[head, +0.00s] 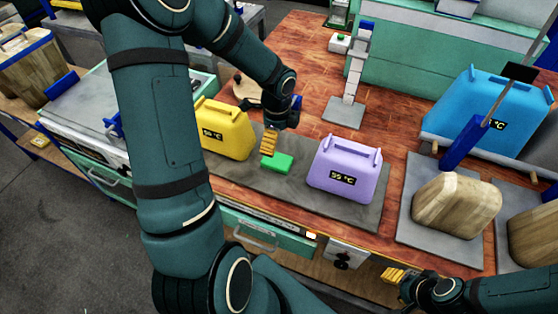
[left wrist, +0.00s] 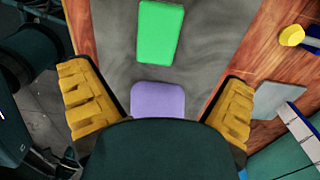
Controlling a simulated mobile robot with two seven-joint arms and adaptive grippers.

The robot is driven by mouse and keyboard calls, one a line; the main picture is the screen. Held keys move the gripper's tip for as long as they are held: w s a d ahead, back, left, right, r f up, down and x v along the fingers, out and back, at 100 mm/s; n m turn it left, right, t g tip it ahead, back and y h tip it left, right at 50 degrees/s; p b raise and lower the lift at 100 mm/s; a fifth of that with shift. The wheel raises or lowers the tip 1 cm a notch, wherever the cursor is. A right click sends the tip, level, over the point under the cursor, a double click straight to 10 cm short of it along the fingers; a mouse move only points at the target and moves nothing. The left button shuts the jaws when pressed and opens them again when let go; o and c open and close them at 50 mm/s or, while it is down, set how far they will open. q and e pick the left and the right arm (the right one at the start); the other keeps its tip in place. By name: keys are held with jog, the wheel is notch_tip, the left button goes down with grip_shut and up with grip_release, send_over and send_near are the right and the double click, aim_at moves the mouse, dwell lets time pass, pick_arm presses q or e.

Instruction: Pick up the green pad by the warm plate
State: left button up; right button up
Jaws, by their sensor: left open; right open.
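The green pad (head: 277,162) lies flat on a dark grey plate (head: 318,196), between a yellow jug-shaped block (head: 225,130) and a purple one (head: 344,170) with °C labels. My left gripper (head: 269,145) is just above and behind the pad in the head view. In the left wrist view the green pad (left wrist: 160,32) is ahead of the fingers, near the top edge, and the purple block (left wrist: 157,98) shows between the open fingers. Nothing is held. My right gripper (head: 393,275) is low at the bottom right, away from the pad, its fingers partly hidden. I cannot tell which plate is the warm one.
A blue jug-shaped block (head: 488,112) and a wooden block (head: 456,205) stand to the right. A grey stand (head: 346,113) is behind the plate. A press with a grey top (head: 85,100) is at the left.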

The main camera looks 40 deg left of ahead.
pick_arm(q)
send_over(277, 159)
jog(key=f, duration=0.2)
jog(key=f+b, duration=0.1)
jog(key=f, duration=0.1)
jog(key=shift+w+f, duration=0.2)
jog(key=shift+f, duration=0.1)
jog(key=shift+s+f+b, duration=0.15)
jog(key=shift+f+b, duration=0.25)
jog(key=shift+f, duration=0.75)
jog(key=shift+s+f+b, duration=0.1)
jog(key=shift+f+b, duration=0.25)
jog(key=shift+f, duration=1.35)
jog(key=shift+r, duration=0.1)
jog(key=c, duration=1)
